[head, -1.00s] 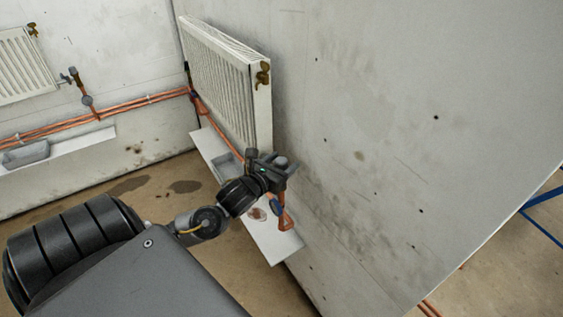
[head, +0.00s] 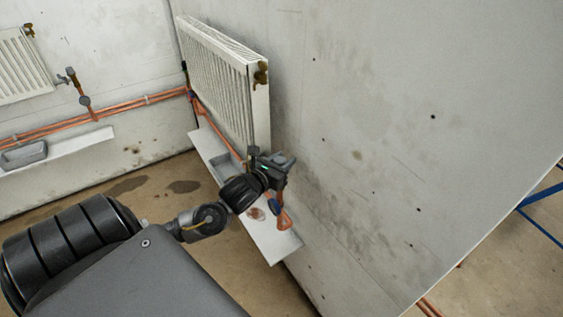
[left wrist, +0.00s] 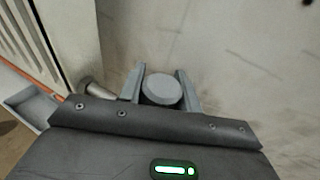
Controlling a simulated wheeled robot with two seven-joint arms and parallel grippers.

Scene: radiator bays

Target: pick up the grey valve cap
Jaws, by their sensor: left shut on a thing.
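The grey valve cap (left wrist: 162,90) sits between the two fingers of my left gripper (left wrist: 160,86) in the left wrist view. Its round flat top faces the camera, and the fingers press on its sides. In the head view my left gripper (head: 282,162) is by the wall, just right of the radiator's lower corner and above the white shelf (head: 272,243). The cap is too small there to make out clearly. What lies below the cap is hidden by the gripper. My right gripper is not in view.
A white radiator (head: 225,85) with a brass valve (head: 261,73) hangs on the wall close to my left gripper. Another radiator (head: 22,65) and copper pipes are at far left.

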